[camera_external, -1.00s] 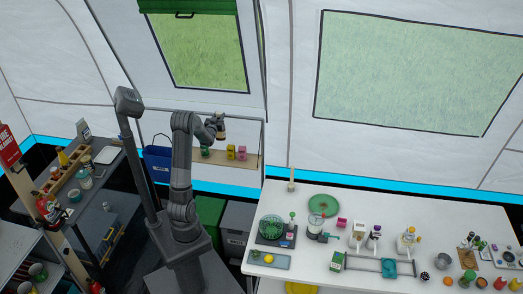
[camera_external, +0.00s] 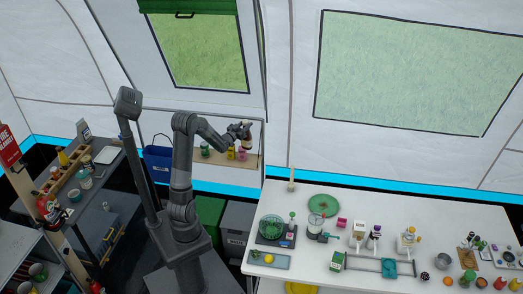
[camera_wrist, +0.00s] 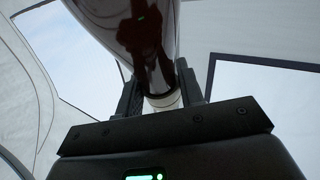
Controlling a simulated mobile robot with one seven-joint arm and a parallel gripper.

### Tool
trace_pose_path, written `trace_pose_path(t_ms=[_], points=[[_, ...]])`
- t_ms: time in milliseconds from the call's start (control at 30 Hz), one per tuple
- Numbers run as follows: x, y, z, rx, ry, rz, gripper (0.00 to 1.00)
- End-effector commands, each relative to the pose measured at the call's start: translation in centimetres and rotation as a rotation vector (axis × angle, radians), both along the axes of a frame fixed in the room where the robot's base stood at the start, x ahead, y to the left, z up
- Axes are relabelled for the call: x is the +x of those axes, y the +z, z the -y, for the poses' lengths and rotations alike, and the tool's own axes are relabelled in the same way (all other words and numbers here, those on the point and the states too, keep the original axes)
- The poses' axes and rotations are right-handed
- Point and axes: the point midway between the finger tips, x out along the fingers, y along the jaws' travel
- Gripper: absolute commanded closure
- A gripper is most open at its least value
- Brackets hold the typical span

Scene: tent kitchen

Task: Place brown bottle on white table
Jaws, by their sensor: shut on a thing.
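The brown bottle (camera_wrist: 140,35) fills the upper middle of the wrist view, dark and glossy with a pale neck between the fingers. My gripper (camera_wrist: 160,95) is shut on that neck. In the external view my gripper (camera_external: 243,128) is up in the air near the back wall, with the bottle (camera_external: 247,142) held at it, small and partly hidden. The white table (camera_external: 450,212) stands to the lower right of the gripper, apart from the bottle.
The table holds a green plate (camera_external: 324,204), a green bowl (camera_external: 272,228), a blue tray (camera_external: 268,260) and several small items. A pale post (camera_external: 291,180) stands at its back left. A shelf (camera_external: 250,158) with small jars is behind the gripper. The table's back right has free room.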

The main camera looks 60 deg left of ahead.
Motion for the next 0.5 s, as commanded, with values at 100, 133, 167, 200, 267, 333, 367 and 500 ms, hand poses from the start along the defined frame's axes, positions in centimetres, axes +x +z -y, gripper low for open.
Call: trace_pose_path(t_ms=[100, 133, 167, 200, 267, 333, 367, 500], points=[[0.9, 0.2, 3.3, 0.001, -0.083, 0.004, 1.00], [1.1, 0.2, 4.1, 0.001, -0.104, 0.005, 1.00], [1.3, 0.2, 5.0, 0.001, -0.127, 0.006, 1.00], [1.6, 0.2, 6.4, 0.002, -0.161, 0.006, 1.00], [1.9, 0.2, 8.5, 0.001, -0.214, 0.008, 1.00], [2.2, 0.3, 11.2, 0.002, -0.283, 0.009, 1.00], [2.3, 0.3, 12.5, 0.002, -0.314, 0.009, 1.00], [2.3, 0.3, 18.2, 0.001, -0.458, 0.011, 1.00]])
